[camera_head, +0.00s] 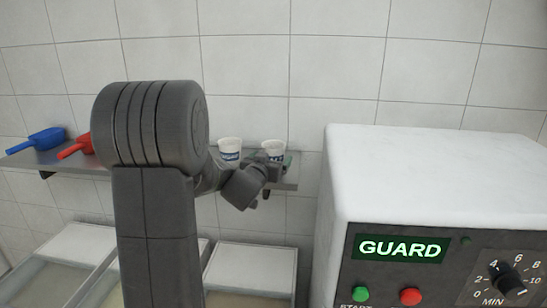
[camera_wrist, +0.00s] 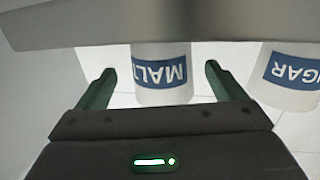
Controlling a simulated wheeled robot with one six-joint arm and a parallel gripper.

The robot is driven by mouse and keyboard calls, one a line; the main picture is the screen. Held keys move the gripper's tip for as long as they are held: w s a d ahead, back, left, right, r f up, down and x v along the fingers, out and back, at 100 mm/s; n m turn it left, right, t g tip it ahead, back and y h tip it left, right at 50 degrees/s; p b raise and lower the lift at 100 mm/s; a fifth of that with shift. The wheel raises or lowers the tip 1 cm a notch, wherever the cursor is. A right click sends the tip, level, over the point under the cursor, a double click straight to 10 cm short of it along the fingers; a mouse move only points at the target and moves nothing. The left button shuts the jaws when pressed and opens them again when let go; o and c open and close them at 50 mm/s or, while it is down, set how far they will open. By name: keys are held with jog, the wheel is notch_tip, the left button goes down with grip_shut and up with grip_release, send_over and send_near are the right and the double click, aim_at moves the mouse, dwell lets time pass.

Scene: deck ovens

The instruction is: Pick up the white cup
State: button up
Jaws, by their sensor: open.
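Two white cups with blue labels stand upright on the shelf. One (camera_head: 273,148) is at the right end, and the other (camera_head: 229,147) is to its left. In the wrist view, which looks upside down, a cup labelled MALT (camera_wrist: 161,72) shows between the spread fingers of my gripper (camera_wrist: 160,82), with a gap on each side. A cup with a partly cut-off label reading "GAR" (camera_wrist: 290,72) is outside the fingers at the right. My gripper (camera_head: 276,164) is open and empty at the shelf's right end, by the right cup. How deep the fingers reach around it is unclear.
The steel shelf (camera_head: 290,184) also holds a blue scoop (camera_head: 46,138) and a red scoop (camera_head: 77,148) at the left. A white box with a GUARD display (camera_head: 430,175) stands at the right. Several pale trays (camera_head: 255,258) lie below.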

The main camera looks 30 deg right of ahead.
jog(key=shift+p+x, duration=0.4)
jog(key=shift+x, duration=1.5)
jog(key=shift+w+a, duration=0.1)
jog(key=shift+c, duration=0.4)
jog(key=c, duration=1)
jog(key=shift+r, duration=0.15)
